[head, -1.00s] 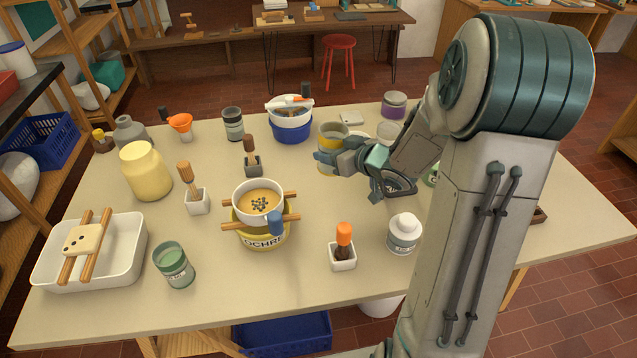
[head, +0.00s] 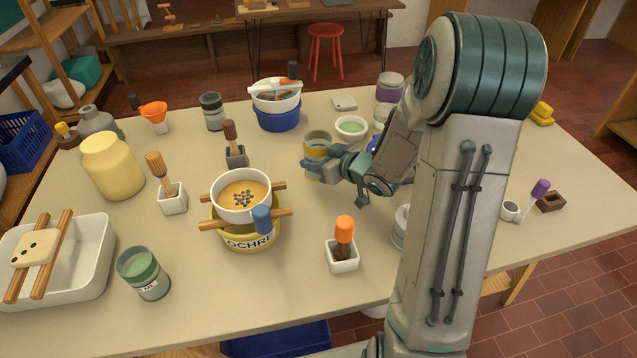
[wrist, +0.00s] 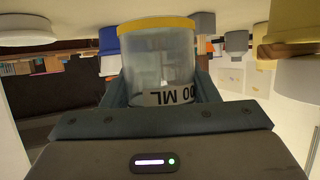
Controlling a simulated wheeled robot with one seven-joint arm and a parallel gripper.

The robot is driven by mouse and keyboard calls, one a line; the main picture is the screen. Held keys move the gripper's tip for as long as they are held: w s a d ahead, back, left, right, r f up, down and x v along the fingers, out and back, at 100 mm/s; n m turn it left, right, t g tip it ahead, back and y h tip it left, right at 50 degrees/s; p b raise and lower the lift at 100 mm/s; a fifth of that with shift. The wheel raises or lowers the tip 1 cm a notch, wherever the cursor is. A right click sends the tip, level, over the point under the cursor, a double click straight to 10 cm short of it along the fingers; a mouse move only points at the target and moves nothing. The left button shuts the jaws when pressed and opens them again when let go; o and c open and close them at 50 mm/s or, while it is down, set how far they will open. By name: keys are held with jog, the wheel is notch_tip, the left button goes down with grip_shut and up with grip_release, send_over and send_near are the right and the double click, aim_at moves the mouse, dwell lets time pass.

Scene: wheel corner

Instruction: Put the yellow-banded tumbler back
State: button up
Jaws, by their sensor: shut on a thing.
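In the wrist view the tumbler (wrist: 158,62) sits between the two fingers, with part of an "ML" label showing; this view appears upside down. I cannot tell whether its base touches the table.
A white bowl with green contents (head: 351,127) stands just right of the tumbler. The blue tub (head: 278,117) with a white bowl is behind it. The ochre tub (head: 248,237) bearing a pot on sticks is nearer, to the left. Bare table lies between.

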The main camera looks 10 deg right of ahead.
jog(key=shift+f+b, duration=0.3)
jog(key=shift+f, duration=2.6)
jog(key=shift+f, duration=0.25)
jog(key=o, duration=1.2)
jog(key=shift+r, duration=0.1)
jog(key=shift+c, duration=0.2)
jog(key=shift+r, duration=0.3)
jog(key=v, duration=0.7)
jog(key=shift+s+d+f, duration=0.1)
jog(key=shift+s+d, duration=0.05)
jog(key=shift+s, duration=0.1)
